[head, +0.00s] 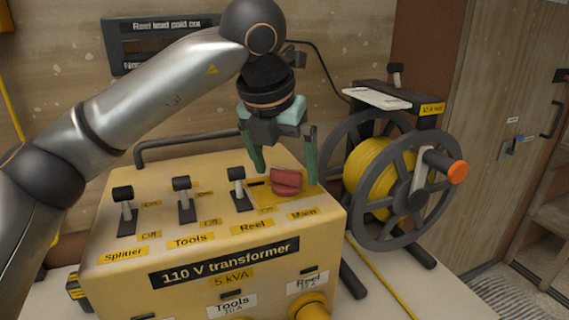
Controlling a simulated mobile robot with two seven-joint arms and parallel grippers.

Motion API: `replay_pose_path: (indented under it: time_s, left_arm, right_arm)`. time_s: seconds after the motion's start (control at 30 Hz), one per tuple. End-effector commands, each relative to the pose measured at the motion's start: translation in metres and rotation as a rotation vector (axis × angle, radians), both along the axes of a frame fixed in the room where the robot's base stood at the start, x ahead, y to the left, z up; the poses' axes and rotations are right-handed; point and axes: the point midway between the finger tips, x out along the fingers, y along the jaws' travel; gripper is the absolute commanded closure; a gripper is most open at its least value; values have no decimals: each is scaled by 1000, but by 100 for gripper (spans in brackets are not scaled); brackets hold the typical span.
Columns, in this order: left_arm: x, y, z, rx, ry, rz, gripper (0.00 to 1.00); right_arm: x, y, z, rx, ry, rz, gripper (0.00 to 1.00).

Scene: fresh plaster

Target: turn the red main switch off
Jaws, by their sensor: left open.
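The red main switch (286,182) is on the top panel of the yellow 110 V transformer (120,272), at the right end of the row, above the "Main" label. Its red handle lies crosswise on a yellow plate. My left gripper (285,176) points down over the switch with its green fingers apart, one to each side of the handle. I cannot tell whether a finger touches it. My right gripper is not in the picture.
Three black-knobbed levers, Splitter (123,200), Tools (183,192) and Reel (238,182), stand left of the main switch. A cable reel (382,180) with yellow cable stands close on the right. A dark bar handle (175,142) runs behind the panel.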

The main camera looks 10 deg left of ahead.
Motion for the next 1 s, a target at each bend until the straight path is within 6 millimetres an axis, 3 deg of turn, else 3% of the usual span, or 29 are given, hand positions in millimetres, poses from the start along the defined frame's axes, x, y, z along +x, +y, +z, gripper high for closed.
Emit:
replay_pose_path:
  time_s: [0.17,0.6,1.0]
  left_arm:
    - [-8,1,22,-1,-5,-1,3]
    - [-41,7,103,-1,-4,0,3]
    - [-47,8,115,0,-1,0,3]
  right_arm:
    - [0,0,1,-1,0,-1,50]
    - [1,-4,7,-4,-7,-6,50]
    - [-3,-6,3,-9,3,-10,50]
